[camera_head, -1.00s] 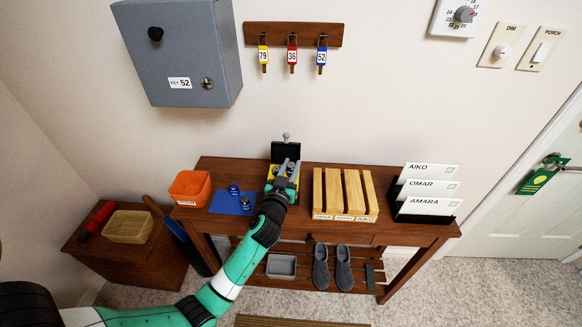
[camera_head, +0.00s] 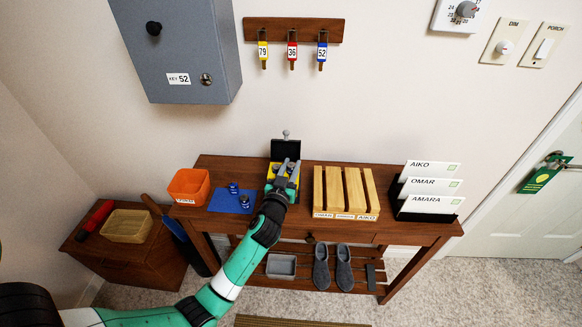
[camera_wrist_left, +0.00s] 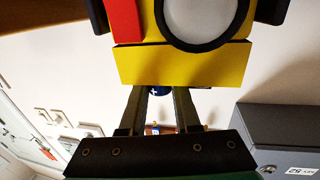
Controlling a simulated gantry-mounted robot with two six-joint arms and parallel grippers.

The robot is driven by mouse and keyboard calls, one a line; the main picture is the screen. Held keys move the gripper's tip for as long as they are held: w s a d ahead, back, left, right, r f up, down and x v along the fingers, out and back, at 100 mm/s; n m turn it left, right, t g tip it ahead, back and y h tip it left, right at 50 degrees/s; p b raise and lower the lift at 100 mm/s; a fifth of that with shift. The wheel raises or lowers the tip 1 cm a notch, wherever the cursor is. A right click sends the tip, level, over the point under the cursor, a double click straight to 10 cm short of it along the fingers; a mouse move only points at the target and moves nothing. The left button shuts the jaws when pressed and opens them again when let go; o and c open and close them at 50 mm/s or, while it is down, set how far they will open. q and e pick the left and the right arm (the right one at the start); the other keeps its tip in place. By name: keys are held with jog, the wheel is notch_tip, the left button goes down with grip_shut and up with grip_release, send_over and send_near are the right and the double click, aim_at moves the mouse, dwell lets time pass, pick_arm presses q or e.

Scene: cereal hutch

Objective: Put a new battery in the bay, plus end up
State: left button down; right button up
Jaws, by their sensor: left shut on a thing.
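A yellow case (camera_head: 271,172) with its black lid (camera_head: 286,149) standing open is at the back middle of the wooden table. My left gripper (camera_head: 284,170) is over the case, pointing into it, and hides much of the inside. In the left wrist view, the yellow case (camera_wrist_left: 190,65) with a round black-rimmed lens fills the top. A blue battery (camera_wrist_left: 159,91) shows between my fingertips, mostly hidden, and the jaws are shut on it. Its plus end cannot be made out. Two blue batteries (camera_head: 239,195) are on the blue mat (camera_head: 225,203) left of the case.
An orange bin (camera_head: 188,187) stands left of the mat. A slatted wooden rack (camera_head: 344,190) is close on the right of the case, with a black card holder (camera_head: 428,211) beyond it. A grey cabinet (camera_head: 175,50) and key hooks (camera_head: 293,30) are on the wall above.

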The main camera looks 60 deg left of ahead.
pick_arm(q)
jog(key=c, duration=0.7)
grip_release()
jog(key=o, duration=0.5)
jog(key=shift+w, duration=0.1)
jog(key=shift+f, duration=0.1)
jog(key=shift+s+a+r+p, duration=0.1)
jog(key=shift+r+p, duration=0.6)
jog(key=shift+r, duration=0.2)
jog(key=shift+s+a+r+p, duration=0.1)
jog(key=shift+r+p, duration=0.6)
jog(key=shift+r, duration=0.15)
jog(key=shift+d+r+p, duration=0.15)
jog(key=shift+r+p, duration=0.55)
jog(key=shift+r, duration=0.2)
jog(key=shift+w, duration=0.1)
